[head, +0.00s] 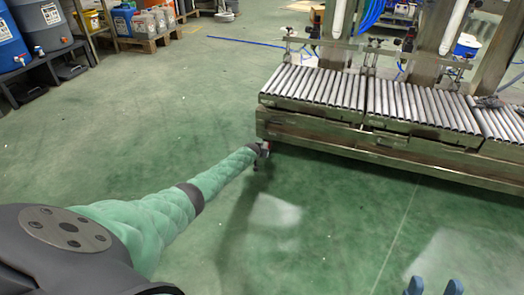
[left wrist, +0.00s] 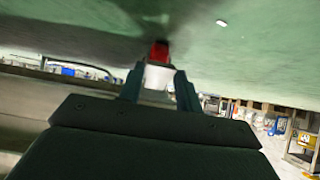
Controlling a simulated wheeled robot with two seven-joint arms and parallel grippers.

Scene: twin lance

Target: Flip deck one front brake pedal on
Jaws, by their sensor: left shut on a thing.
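A roller deck (head: 312,88) stands at the left end of a row of roller sections on a long metal base. My left arm reaches to the base's near left corner. My left gripper (head: 262,150) is small there, and a bit of red shows beside it. In the left wrist view, the fingers of my left gripper (left wrist: 158,88) are closed around a small pale piece with a red end, apparently the brake pedal (left wrist: 160,53). Whether the pedal is up or down cannot be told. My right gripper (head: 433,287) shows two blue fingertips, apart and empty, at the bottom edge.
The metal base (head: 330,132) runs to the right under more roller sections (head: 415,105). Uprights and blue hoses stand behind it. Blue drums (head: 58,25) on a dark stand and loaded pallets (head: 150,38) are at the far left. The green floor (head: 330,235) in front is clear.

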